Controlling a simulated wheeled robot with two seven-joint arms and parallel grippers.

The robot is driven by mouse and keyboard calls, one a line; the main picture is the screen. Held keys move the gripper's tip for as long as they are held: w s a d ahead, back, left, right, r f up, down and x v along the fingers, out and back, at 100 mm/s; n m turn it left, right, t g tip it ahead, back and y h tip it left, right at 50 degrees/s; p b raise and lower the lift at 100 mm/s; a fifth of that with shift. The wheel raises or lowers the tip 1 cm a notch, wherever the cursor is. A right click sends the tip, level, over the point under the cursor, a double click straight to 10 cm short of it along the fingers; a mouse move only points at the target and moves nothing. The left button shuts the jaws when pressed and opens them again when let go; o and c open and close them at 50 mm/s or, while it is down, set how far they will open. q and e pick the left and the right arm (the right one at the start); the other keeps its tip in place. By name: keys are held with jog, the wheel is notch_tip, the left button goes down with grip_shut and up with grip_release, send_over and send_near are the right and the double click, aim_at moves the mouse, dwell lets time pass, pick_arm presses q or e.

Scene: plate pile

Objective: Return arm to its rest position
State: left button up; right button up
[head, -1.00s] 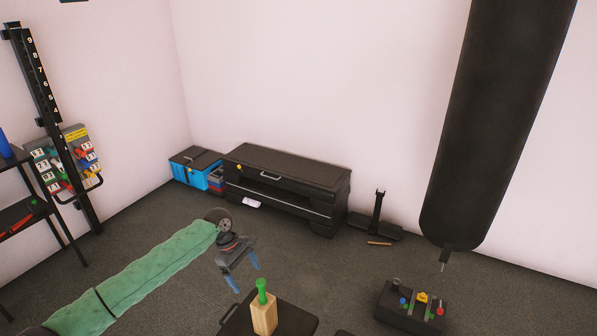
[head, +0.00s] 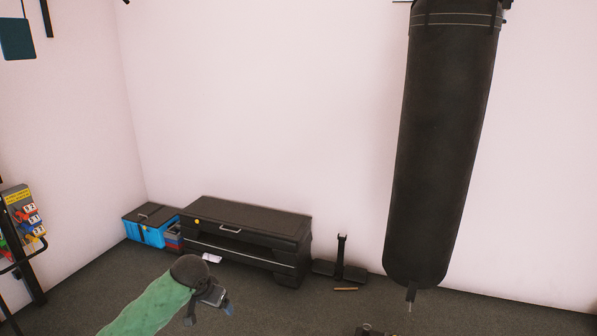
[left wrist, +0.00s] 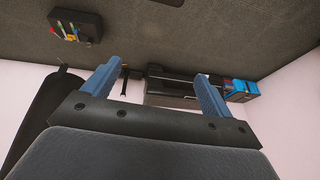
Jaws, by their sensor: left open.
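My left gripper (head: 209,312) is at the lower left of the head view, at the end of my green-sleeved arm. It is held in front of the dark floor, below the black bench. In the left wrist view its two blue fingers (left wrist: 155,85) are spread apart with nothing between them. My right gripper is in neither view.
A black storage bench (head: 250,236) and a blue box (head: 148,229) stand along the wall. A black punching bag (head: 440,150) hangs at the right. A black stand (head: 340,264) is on the floor. A tool tray (left wrist: 76,27) shows in the wrist view.

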pick_arm(q)
jog(key=s+d+m+t, duration=0.25)
jog(key=s+d, duration=0.45)
jog(key=s, duration=0.6)
jog(key=s+d+f+n+g, duration=0.1)
jog(key=s+f, duration=0.4)
jog(key=s, duration=0.5)
jog(key=s+d+f+n+g, duration=0.1)
jog(key=s+f, duration=0.4)
jog(key=s, duration=0.5)
jog(key=s+d+f+n+g+h, duration=0.1)
jog(key=s+f, duration=0.4)
jog(key=s, duration=0.5)
jog(key=shift+s+d+f+n+g, duration=0.15)
jog(key=shift+f+n+g, duration=0.3)
jog(key=shift+g, duration=0.6)
